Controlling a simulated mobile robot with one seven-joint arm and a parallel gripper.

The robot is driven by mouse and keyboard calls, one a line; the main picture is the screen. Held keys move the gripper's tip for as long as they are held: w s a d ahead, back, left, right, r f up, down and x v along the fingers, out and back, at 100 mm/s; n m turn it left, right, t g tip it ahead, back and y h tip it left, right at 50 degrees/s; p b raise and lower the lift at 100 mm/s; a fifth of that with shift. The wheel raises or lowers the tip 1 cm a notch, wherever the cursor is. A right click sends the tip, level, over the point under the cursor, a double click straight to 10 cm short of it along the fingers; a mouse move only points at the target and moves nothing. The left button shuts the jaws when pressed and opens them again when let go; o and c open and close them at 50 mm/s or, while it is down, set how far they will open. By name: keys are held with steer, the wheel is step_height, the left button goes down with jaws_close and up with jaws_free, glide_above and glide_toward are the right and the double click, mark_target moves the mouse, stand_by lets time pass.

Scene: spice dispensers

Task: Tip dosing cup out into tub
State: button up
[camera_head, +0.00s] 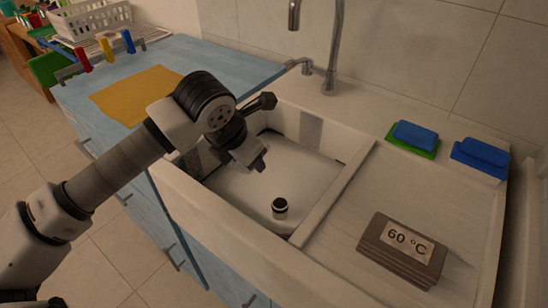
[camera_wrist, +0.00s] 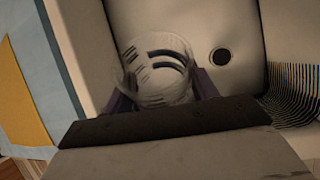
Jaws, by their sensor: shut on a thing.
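My gripper (camera_head: 260,145) is over the left part of the white sink basin (camera_head: 247,188), the only tub-like vessel that I can make out. In the wrist view, my gripper (camera_wrist: 163,92) is shut on the dosing cup (camera_wrist: 160,68), a pale, see-through round cup with dark marks. The cup sits between the dark fingers, with the basin floor beyond it. Its exact tilt and any contents cannot be told. I cannot make out the cup in the head view.
A dark-topped round fitting (camera_head: 279,208) is on the basin floor. A tap (camera_head: 333,60) rises behind. At right are blue and green sponges (camera_head: 414,137) and a "60 °C" block (camera_head: 401,249). A yellow cloth (camera_head: 135,94) lies on the blue counter at left.

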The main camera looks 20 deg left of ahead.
steer(key=f+b, duration=0.1)
steer(key=b, duration=0.2)
steer(key=shift+s+a+f+t+h, duration=0.15)
steer(key=shift+t+h, duration=0.15)
steer(key=shift+t, duration=0.1)
steer(key=s+t+h+b, duration=0.1)
steer(key=b, duration=0.3)
steer(key=shift+a+f, duration=0.3)
steer(key=shift+a, duration=0.05)
step_height(320, 180, up, 8)
steer(key=s+a+n+t+h+b, duration=0.1)
steer(key=s+a+t+h+b, duration=0.1)
steer(key=t+b, duration=0.3)
steer(key=shift+s+h+b, duration=0.4)
steer(key=shift+s+b, duration=0.05)
steer(key=shift+b, duration=0.55)
